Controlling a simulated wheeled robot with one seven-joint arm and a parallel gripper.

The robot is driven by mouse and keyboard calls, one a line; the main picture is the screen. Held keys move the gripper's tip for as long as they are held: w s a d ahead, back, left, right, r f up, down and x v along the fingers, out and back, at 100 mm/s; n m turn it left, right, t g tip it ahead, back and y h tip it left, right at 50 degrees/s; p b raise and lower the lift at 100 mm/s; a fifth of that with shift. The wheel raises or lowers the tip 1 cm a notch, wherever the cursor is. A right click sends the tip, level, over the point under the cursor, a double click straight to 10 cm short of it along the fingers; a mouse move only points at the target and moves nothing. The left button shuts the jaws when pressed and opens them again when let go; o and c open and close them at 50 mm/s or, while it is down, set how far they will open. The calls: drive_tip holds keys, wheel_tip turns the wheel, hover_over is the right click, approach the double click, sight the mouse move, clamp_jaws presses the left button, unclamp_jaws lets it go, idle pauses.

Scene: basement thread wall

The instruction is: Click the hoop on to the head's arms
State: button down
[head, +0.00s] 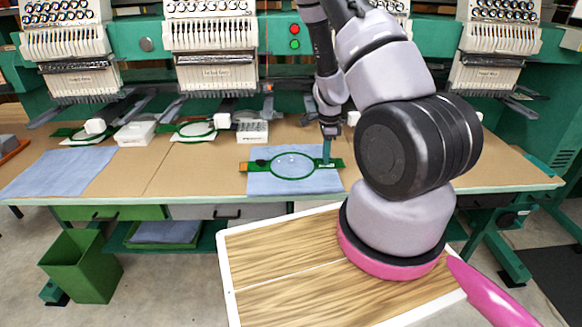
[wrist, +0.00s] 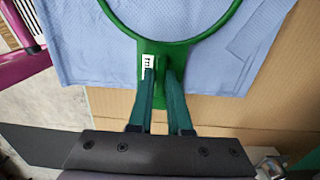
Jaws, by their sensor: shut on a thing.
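A green hoop (head: 293,179) lies at the front middle of the table, over a blue cloth (head: 259,186), with a flat green tab on each side. In the wrist view the hoop (wrist: 186,40) shows its near rim and a tab with a small white label. My gripper (head: 327,154) is at the hoop's right tab, fingers pointing down. In the wrist view my gripper (wrist: 161,82) is shut on that tab. Whether the hoop touches the cloth is hard to tell. Embroidery heads (head: 211,40) stand along the back; my arm hides much of one.
Two other hoops (head: 196,130) with white fabric sit further left, near the machine. White boxes (head: 135,134) stand on the brown table (head: 170,178) between them and to their right. A blue cloth (head: 60,170) covers the left front. A green bin (head: 82,265) stands on the floor.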

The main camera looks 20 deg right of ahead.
drive_tip(key=shift+r, duration=0.1)
drive_tip(key=shift+r, duration=1.9)
